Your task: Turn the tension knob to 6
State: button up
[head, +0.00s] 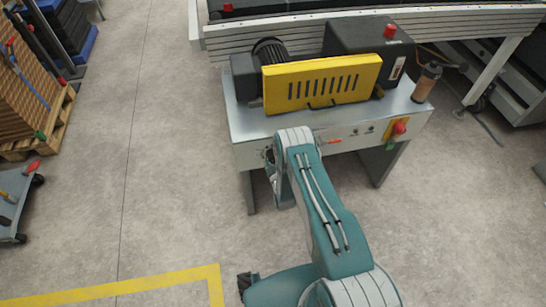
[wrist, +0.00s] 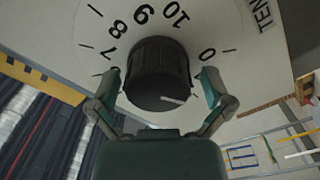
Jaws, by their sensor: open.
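The tension knob (wrist: 158,70) is a black round knob on a pale dial plate (wrist: 225,20) in the wrist view. The dial shows 7, 8, 9, 10 and 0 around it; the lower part of the scale is hidden by my gripper. A short white mark shows on the knob's lower right side. My gripper (wrist: 161,76) is open, with one finger on each side of the knob; I cannot tell if they touch it. Part of the word starting "TEN" shows at upper right. In the head view my arm hides the knob at the machine's front.
The roller coater (head: 240,155) stands on legs, with a yellow slotted guard (head: 320,82) on top. A red knob on a yellow plate (head: 398,129) is at its front right. A brown canister (head: 426,82) stands at the right edge.

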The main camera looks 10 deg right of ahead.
jog(key=c, duration=1)
jog(key=shift+c, duration=0.2)
